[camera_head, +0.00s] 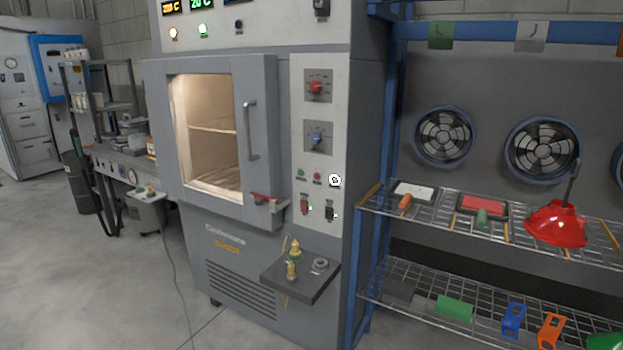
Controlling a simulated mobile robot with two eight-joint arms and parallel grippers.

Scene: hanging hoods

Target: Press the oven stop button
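The grey oven (218,236) stands in the middle of the view, with a lit chamber behind its windowed door (252,190). Its control panel (340,120) is on the right side of the front. A small red button (317,179), which looks like the stop button, sits on the panel between a small green button (300,174) and a white round fitting (335,180). The labels are too small to read. Neither of my grippers is in view, and nothing touches the panel.
Red (316,86) and blue (318,137) knobs sit above the buttons; red (305,206) and black (330,213) switches sit below. A small shelf (300,280) with brass fittings juts out under the panel. A wire rack (450,232) holding a red hood (556,224) stands to the right. Floor at left is open.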

